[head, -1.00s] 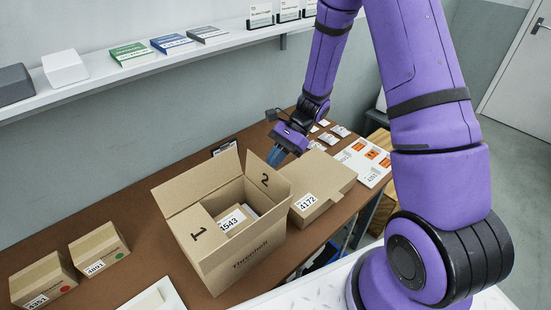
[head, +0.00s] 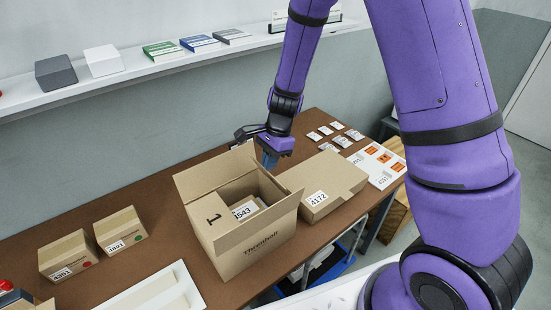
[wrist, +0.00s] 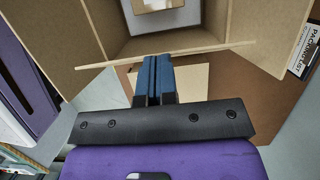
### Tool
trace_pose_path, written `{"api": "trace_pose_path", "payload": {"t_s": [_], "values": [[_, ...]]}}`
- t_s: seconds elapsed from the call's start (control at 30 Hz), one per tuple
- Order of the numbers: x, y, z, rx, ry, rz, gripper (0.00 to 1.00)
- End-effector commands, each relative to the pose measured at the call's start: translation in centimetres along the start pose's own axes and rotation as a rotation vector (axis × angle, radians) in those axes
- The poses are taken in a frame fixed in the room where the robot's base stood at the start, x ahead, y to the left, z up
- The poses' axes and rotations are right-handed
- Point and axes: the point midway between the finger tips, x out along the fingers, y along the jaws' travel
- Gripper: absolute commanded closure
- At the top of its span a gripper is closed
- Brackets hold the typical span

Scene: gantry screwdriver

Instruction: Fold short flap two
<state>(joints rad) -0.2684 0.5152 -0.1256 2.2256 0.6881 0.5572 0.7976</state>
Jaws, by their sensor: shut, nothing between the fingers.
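The open carton (head: 255,252) stands on the brown table with a box labelled 4543 (head: 246,210) inside. Flap one (head: 212,206), marked 1, lies inward over the left end of the opening. A long flap (head: 215,172) stands up at the back. Flap two's number is not visible now; in the wrist view flap two (wrist: 215,49) shows nearly edge-on, across the near end of the opening. My gripper (head: 268,161) is beyond the carton's far right end, fingers downward, shut and empty. In the wrist view its blue fingertips (wrist: 157,60) reach flap two's edge; I cannot tell if they touch.
A flat box labelled 4172 (head: 330,183) lies close right of the carton. Two small boxes (head: 120,230) (head: 68,256) and a white tray (head: 160,292) are at left. Small packets (head: 335,135) and a label sheet (head: 380,162) lie at right. A wall shelf (head: 140,72) runs behind.

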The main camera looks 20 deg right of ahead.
Motion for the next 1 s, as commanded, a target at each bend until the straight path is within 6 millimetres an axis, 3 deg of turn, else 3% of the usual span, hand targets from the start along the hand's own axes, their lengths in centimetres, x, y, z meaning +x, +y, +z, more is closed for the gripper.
{"api": "trace_pose_path", "payload": {"t_s": [1.0], "values": [[4.0, 0.1, 4.4, -0.007, 0.511, 0.002, 1.00]]}}
